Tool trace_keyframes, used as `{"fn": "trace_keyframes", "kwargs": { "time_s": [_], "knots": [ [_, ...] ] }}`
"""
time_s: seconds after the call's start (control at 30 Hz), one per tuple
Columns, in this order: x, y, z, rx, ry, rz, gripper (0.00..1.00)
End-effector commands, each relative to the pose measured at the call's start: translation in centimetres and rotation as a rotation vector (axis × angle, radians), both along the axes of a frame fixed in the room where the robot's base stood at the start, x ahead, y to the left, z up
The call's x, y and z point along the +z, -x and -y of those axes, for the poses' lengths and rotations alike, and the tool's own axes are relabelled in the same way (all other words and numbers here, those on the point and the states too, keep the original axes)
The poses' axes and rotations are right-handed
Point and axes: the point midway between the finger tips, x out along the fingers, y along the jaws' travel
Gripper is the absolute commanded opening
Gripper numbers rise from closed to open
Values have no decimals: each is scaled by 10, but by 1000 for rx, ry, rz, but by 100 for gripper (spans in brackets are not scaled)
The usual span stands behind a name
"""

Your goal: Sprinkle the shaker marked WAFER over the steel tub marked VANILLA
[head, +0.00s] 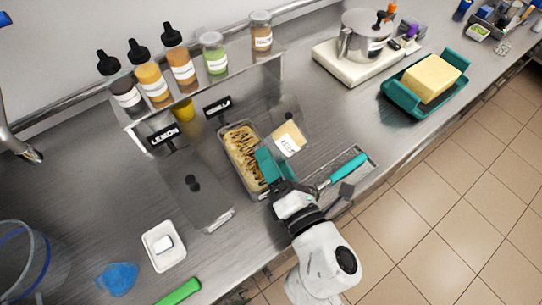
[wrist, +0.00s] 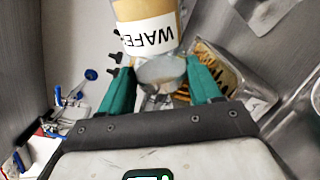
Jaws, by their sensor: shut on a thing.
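The shaker marked WAFER (head: 289,139) has tan contents and a white label. It also shows in the wrist view (wrist: 148,30), where the last letter of its label is hidden. My gripper (head: 268,165) has teal fingers and is shut on the shaker near its pale round end; the fingers also show in the wrist view (wrist: 162,80). The open steel tub (head: 260,187) lies just left of the shaker, below the VANILLA sign (head: 217,106). Its cream surface carries brown streaks. The tub shows at the right of the wrist view (wrist: 246,78). The shaker looks tilted.
A lidded steel tub (head: 195,195) stands left, near the LEMON sign (head: 164,136). A shelf (head: 205,92) with several bottles and jars runs behind. A teal-handled tool (head: 346,170) lies right of my gripper. A white dish (head: 148,240) and blue patch (head: 118,278) are front left.

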Motion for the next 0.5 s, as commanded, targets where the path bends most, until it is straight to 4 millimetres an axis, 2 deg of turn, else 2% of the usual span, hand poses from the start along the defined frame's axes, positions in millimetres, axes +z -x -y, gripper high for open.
{"fn": "trace_keyframes", "kwargs": {
  "time_s": [0.33, 0.5],
  "knots": [
    [18, 1, 0, 0, 0, 0, 32],
    [6, 1, 1, 0, 0, 0, 32]
  ]
}}
